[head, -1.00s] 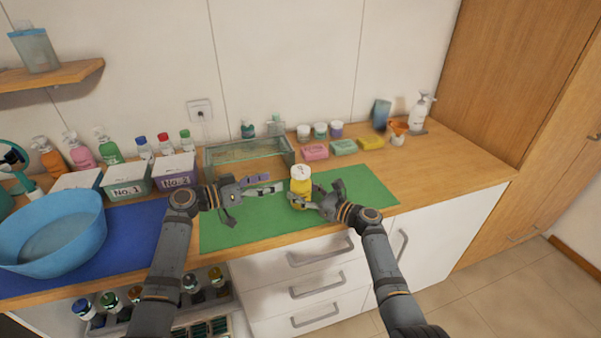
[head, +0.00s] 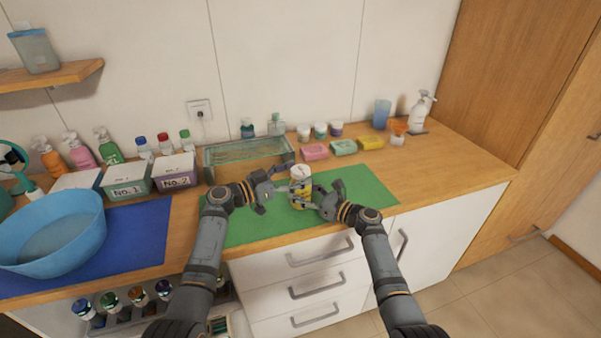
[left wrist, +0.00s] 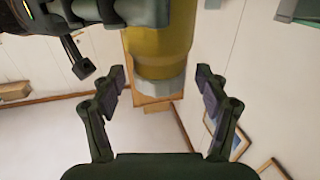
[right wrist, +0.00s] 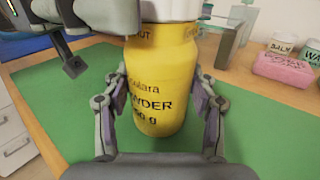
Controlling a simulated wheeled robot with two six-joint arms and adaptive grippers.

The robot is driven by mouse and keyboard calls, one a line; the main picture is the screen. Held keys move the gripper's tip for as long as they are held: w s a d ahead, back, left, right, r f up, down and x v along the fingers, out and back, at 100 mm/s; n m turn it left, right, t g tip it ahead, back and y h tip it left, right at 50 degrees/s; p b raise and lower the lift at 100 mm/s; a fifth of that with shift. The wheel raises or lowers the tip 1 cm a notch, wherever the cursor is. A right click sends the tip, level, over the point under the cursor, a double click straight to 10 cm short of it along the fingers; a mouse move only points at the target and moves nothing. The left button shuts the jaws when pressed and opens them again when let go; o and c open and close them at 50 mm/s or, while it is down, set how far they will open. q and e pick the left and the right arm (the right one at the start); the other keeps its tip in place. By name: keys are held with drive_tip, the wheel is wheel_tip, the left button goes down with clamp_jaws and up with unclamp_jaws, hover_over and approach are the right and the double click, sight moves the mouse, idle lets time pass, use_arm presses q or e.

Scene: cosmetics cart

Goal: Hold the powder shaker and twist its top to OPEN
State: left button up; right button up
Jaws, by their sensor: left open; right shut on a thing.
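The powder shaker (head: 300,202), a yellow bottle with a white top (head: 300,171), stands upright above the green mat (head: 250,230); I cannot tell if its base touches. My right gripper (head: 315,202) is shut on its yellow body from the right. In the right wrist view the yellow body (right wrist: 155,95) sits between the fingers, its label facing the camera. My left gripper (head: 287,180) is open at the left of the white top. In the left wrist view the white top (left wrist: 158,90) lies between the spread fingers, with a gap on each side.
A glass box (head: 250,155) stands behind the left gripper. Pink (head: 315,152), green and yellow soap bars lie behind the shaker, with small jars beyond. A blue basin (head: 48,235) and numbered boxes are at the left. The mat's right part is clear.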

use_arm(q)
drive_tip(key=shift+x, duration=0.85)
drive_tip(key=c, duration=1.2)
drive_tip(key=n+t+y, duration=0.2)
drive_tip(key=shift+s+t, duration=0.1)
drive_tip(key=shift+t, duration=0.3)
drive_tip(key=shift+n+t+y, duration=0.6)
drive_tip(key=o, duration=1.2)
